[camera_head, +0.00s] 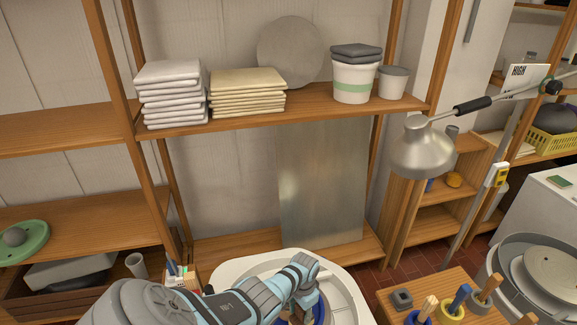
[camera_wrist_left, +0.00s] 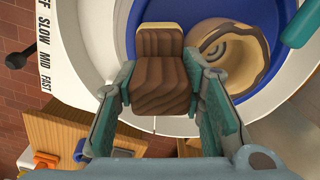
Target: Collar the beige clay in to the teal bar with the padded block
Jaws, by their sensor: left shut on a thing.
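My left gripper (camera_wrist_left: 160,82) is shut on the padded block (camera_wrist_left: 160,45), a dark brown, wood-striped piece with a beige far end. The block is over the edge of the blue wheel head (camera_wrist_left: 150,14). The beige clay (camera_wrist_left: 228,48), a hollow round form with a spiral inside, sits on the wheel head just right of the block. I cannot tell if block and clay touch. The teal bar (camera_wrist_left: 300,25) reaches in at the upper right, apart from the clay. In the head view my left gripper (camera_head: 308,290) hides most of the wheel head. My right gripper is not in view.
The white wheel pan (camera_head: 345,290) surrounds the wheel head. A speed strip (camera_wrist_left: 60,40) marks its left edge. A wooden stand with tools (camera_head: 440,290) is at the right. A metal lamp (camera_head: 420,150) hangs over the right side. Shelves stand behind.

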